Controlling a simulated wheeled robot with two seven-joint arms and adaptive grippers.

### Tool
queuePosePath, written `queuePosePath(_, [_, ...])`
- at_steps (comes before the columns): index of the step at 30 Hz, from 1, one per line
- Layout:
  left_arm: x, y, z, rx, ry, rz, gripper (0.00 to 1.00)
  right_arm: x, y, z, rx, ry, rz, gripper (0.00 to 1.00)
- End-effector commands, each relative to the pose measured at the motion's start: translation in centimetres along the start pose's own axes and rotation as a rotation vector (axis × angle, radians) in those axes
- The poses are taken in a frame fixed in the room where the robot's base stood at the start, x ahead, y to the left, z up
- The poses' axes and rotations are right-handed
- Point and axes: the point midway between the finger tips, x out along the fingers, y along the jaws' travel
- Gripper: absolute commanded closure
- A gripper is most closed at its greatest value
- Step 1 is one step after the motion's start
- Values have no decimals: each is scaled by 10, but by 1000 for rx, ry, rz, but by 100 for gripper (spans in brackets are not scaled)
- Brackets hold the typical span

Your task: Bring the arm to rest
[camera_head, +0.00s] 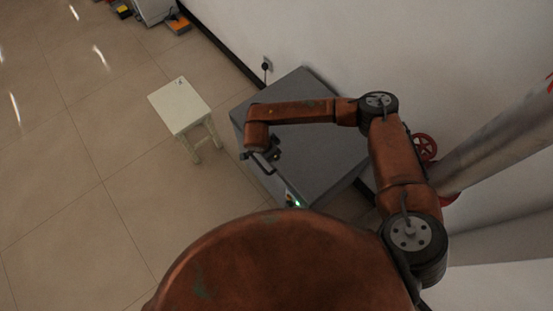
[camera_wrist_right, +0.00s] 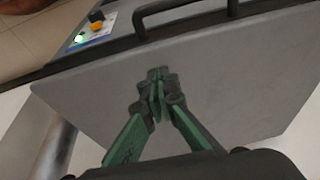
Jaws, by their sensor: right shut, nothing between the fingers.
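My right arm reaches in from the right in the head view, bent at the elbow over a grey cabinet (camera_head: 325,150). My right gripper (camera_head: 262,158) hangs down at the cabinet's left edge. In the right wrist view the green fingers of my right gripper (camera_wrist_right: 158,88) meet at the tips, shut with nothing between them. The grey cabinet top (camera_wrist_right: 235,85) fills much of that view behind the fingers. I cannot tell the height between fingertips and cabinet. My left gripper is in neither view.
A dark handle (camera_wrist_right: 190,12) runs along the cabinet's edge, near a panel (camera_wrist_right: 90,35) with a green light and an orange knob. A white stool (camera_head: 180,105) stands left of the cabinet. A wall and a grey pipe (camera_head: 500,145) are at right.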

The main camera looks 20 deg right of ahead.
Motion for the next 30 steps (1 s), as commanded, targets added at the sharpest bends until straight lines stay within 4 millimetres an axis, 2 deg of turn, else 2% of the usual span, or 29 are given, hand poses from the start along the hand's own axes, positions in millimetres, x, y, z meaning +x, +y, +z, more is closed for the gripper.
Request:
queuePosePath(1, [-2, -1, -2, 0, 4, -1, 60, -9, -1, 17, -10, -6, -4, 100])
queuePosePath(9, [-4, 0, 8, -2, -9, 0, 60, -38, 0, 64, -6, -4, -1, 100])
queuePosePath(15, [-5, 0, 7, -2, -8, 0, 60, -50, -1, 81, -4, -3, -2, 100])
queuePosePath(26, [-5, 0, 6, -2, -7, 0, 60, -53, 0, 88, -4, -13, 1, 100])
queuePosePath(29, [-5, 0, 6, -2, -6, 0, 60, -53, 10, 110, -4, -82, 14, 100])
queuePosePath(30, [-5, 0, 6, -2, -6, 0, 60, -56, 15, 125, -1, -134, 22, 100])
